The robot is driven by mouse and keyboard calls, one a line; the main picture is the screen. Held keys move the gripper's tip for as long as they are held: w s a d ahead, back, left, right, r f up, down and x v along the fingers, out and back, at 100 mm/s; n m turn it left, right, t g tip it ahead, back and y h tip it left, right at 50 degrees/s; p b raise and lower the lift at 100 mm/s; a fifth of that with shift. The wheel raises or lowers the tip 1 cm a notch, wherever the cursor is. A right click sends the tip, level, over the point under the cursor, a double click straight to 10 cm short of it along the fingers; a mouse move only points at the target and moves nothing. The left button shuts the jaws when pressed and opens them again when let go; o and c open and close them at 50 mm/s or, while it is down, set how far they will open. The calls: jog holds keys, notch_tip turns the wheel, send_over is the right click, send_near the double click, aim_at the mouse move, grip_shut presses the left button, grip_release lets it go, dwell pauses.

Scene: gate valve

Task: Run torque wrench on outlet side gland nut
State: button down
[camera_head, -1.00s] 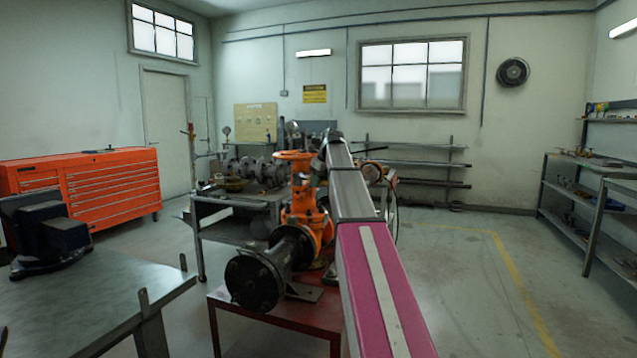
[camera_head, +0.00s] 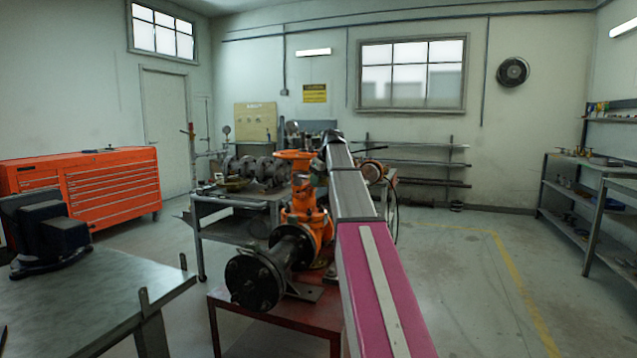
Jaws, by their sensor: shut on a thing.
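The orange gate valve (camera_head: 306,205) stands on a red bench, with an orange handwheel (camera_head: 294,155) on top and a black flanged pipe end (camera_head: 255,282) toward me. My arm reaches forward from the bottom of the picture, just right of the valve, and covers its right side. The arm's dark far end is level with the handwheel. My gripper is hidden behind the arm, and I cannot make out its jaws. I cannot make out the torque wrench. The outlet side gland nut is too small or hidden to pick out.
The red bench (camera_head: 270,325) carries the valve. A grey workbench (camera_head: 90,295) is at front left, an orange tool chest (camera_head: 85,187) behind it. A grey cart (camera_head: 235,230) with metal parts stands behind the valve. The floor (camera_head: 460,290) at right is open, with shelving (camera_head: 590,195) along the wall.

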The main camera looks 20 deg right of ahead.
jog(key=shift+r, duration=1.55)
